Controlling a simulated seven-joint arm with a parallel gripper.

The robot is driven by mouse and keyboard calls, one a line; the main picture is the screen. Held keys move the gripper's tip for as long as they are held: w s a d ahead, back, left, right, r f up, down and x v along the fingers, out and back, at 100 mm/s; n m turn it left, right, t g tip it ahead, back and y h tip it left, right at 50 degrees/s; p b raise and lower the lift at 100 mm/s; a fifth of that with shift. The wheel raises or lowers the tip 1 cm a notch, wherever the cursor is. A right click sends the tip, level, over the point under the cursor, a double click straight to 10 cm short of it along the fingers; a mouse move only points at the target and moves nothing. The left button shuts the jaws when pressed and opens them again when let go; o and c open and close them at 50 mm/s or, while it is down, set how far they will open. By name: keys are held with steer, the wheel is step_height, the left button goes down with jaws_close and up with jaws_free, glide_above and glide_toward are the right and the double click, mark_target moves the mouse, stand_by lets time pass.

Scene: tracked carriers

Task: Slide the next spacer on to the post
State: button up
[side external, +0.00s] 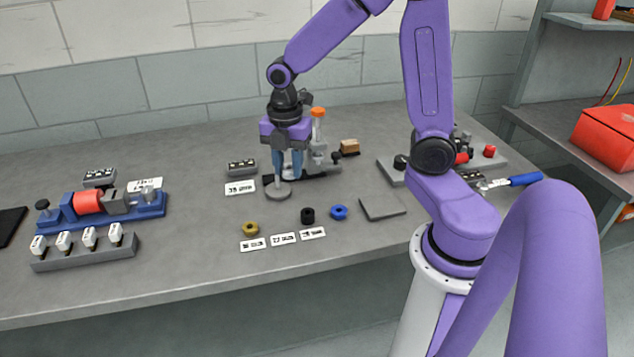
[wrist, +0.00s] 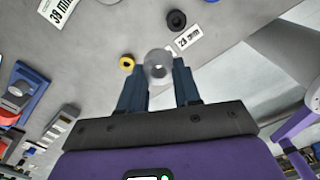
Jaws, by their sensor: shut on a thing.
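My gripper (side external: 287,172) points down over the middle of the bench, its blue fingers closed. In the wrist view, a pale grey round spacer (wrist: 157,64) is between the fingertips. In the side view the fingers largely hide it. A round grey base (side external: 278,191) with a thin upright post stands just by the fingertips in the side view; whether the spacer is around the post cannot be told. Loose ring spacers lie on the bench in front: a brass one (side external: 250,229), a black one (side external: 308,215) and a blue one (side external: 339,212). The brass (wrist: 127,63) and black (wrist: 176,20) ones also show in the wrist view.
Printed labels (side external: 283,239) lie before the loose spacers. A grey square plate (side external: 382,207) is to their right. A grey fixture with an orange knob (side external: 318,112) stands close behind my gripper. A blue fixture (side external: 100,207) and a grey rack (side external: 84,253) are at left.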

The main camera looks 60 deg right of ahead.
steer(key=shift+w+d+f, duration=0.75)
steer(key=shift+w+d, duration=0.5)
steer(key=shift+w, duration=0.35)
steer(key=shift+w+d+f, duration=0.7)
steer(key=shift+w+d, duration=0.55)
steer(key=shift+w, duration=0.3)
steer(key=shift+w+d+f, duration=0.75)
steer(key=shift+w+d, duration=0.5)
steer(key=shift+w, duration=0.35)
steer(key=shift+f, duration=1.4)
steer(key=o, duration=1.7)
step_height(320, 180, up, 8)
